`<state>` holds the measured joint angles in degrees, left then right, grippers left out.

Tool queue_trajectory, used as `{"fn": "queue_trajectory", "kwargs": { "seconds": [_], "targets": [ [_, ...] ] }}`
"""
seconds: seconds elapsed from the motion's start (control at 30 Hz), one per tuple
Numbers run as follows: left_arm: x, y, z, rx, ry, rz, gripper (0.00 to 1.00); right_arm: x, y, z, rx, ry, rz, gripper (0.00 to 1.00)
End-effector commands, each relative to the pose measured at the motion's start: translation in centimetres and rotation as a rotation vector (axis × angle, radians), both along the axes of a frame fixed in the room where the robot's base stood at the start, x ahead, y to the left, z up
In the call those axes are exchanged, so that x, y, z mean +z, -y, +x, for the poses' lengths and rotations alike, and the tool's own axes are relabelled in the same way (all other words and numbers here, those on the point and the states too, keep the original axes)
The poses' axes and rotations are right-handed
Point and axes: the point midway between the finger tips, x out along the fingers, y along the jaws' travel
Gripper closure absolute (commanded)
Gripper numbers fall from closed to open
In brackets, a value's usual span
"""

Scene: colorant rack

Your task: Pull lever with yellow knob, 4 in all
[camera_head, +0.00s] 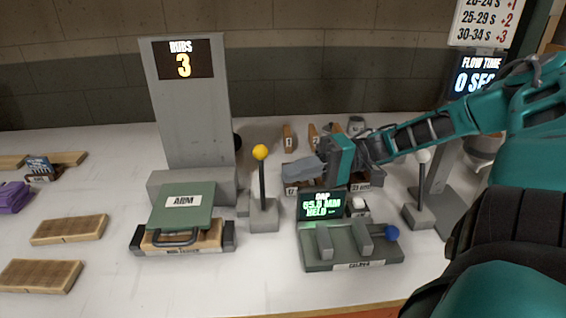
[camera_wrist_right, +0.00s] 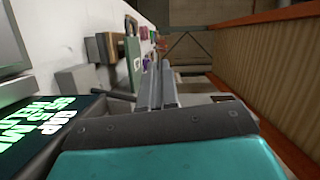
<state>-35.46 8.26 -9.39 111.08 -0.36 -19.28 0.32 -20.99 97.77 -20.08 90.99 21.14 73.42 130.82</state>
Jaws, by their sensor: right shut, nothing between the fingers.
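The yellow knob (camera_head: 260,152) sits on top of a dark upright rod on a grey base block (camera_head: 264,217), left of centre in the head view. The lever stands about upright. My right gripper (camera_head: 288,171) is shut and empty. Its fingers point left toward the lever, with a gap in the picture between their tips and the rod, a little below knob height. The wrist view shows the closed fingers (camera_wrist_right: 160,84) side by side; I cannot make out the yellow knob there. A grey panel with a display (camera_head: 183,59) reads "RUBS 3". My left gripper is out of view.
A white-knobbed lever (camera_head: 423,157) stands further right. Wooden boards (camera_head: 69,230) lie left.

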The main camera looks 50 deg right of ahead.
Motion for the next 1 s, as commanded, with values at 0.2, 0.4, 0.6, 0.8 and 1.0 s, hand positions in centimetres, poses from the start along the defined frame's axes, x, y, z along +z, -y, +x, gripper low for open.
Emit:
{"fn": "queue_trajectory", "kwargs": {
  "seconds": [0.2,0.4,0.6,0.8,1.0],
  "targets": [
    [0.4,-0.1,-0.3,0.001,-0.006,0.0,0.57,0.1,3.4,-1.3,-0.003,-0.001,-0.002,1.0],
    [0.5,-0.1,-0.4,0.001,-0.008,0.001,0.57,0.0,4.5,-1.8,-0.003,-0.001,-0.002,1.0],
    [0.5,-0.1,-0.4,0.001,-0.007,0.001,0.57,0.0,4.5,-1.8,-0.003,-0.001,-0.002,1.0],
    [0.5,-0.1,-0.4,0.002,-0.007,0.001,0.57,0.0,4.5,-1.8,-0.003,-0.001,-0.002,1.0],
    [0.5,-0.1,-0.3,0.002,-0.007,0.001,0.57,0.0,4.5,-1.8,-0.003,-0.001,-0.002,1.0]
  ]
}}
